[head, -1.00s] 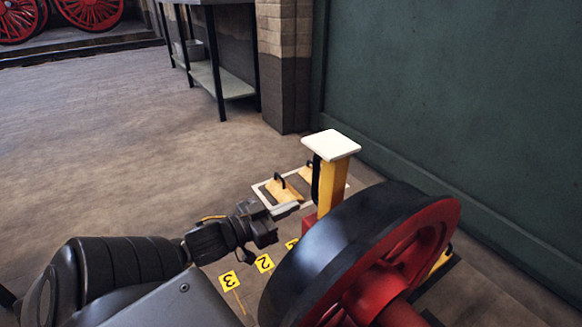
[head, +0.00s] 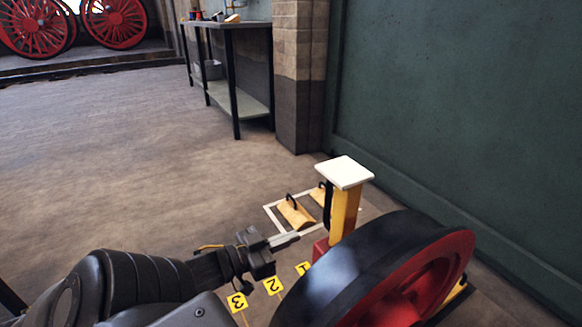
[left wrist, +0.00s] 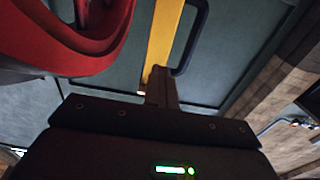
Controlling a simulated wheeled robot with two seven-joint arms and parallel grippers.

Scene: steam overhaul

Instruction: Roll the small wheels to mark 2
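The small wheels show in the head view as one large wheel (head: 335,270) with a black tyre and red centre, at the lower right; the other wheel is hidden. Yellow floor tags 3 (head: 237,302), 2 (head: 272,286) and 1 (head: 304,268) lie to its left. My left gripper (head: 300,237) reaches in from the left above the tags, its fingers pointing at the yellow post beyond the tyre. Its fingers look together and hold nothing visible. In the left wrist view the fingers (left wrist: 161,85) show near the red wheel (left wrist: 75,45). My right gripper is out of view.
A yellow post (head: 345,212) with a white top stands just behind the wheel. Yellow wedges with black handles (head: 295,213) lie in a white floor outline. A green wall (head: 470,110) bounds the right. A workbench (head: 240,95) stands at the back. Floor at left is clear.

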